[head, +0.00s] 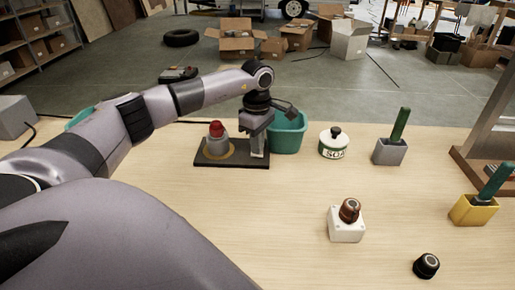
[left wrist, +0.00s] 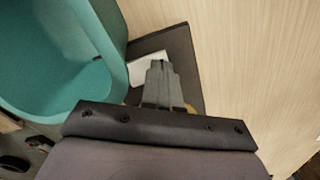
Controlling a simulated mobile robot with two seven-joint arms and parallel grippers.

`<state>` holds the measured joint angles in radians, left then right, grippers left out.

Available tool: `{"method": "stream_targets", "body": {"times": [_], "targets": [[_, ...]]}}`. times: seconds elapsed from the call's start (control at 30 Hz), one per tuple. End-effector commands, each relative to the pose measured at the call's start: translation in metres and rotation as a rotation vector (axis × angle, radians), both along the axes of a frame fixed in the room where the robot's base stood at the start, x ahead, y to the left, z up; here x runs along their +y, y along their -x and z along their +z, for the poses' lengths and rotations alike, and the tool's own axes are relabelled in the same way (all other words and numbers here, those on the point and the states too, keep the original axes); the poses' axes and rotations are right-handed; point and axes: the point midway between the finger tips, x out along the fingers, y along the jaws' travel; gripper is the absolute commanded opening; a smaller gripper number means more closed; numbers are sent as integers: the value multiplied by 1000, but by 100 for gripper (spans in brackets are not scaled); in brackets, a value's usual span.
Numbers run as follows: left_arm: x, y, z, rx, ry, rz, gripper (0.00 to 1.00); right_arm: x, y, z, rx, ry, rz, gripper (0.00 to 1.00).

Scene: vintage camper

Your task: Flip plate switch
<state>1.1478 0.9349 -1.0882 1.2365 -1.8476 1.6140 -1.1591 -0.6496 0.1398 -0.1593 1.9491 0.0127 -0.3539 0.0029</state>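A dark plate (head: 205,161) lies on the table and carries a red knob (head: 216,128) on a yellowish ring at its left part. My left gripper (head: 259,150) points down over the plate's right end, beside the knob. In the left wrist view, its fingers (left wrist: 158,75) look pressed together, with nothing seen between them. There the dark plate (left wrist: 180,48) is under the fingers, and a white flat piece (left wrist: 143,72) on it is partly hidden by them. Whether the fingers touch it cannot be told. My right gripper is not in view.
A teal bin (head: 289,133) stands close behind the left gripper; it also shows in the left wrist view (left wrist: 105,35). A round tin (head: 333,144), a grey holder (head: 389,152), a white box with a brown knob (head: 346,229) and a black knob (head: 426,265) stand to the right.

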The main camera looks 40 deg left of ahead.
Motion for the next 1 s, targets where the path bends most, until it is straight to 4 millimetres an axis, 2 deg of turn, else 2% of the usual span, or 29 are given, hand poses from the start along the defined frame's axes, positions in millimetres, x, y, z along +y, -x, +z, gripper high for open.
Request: {"method": "stream_targets", "body": {"times": [0.27,0.8,1.0], "targets": [[0,0,5,0,-1,0,0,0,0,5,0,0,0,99],[0,0,50,-1,0,0,0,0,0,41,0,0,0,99],[0,0,64,-1,0,0,0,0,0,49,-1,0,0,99]]}}
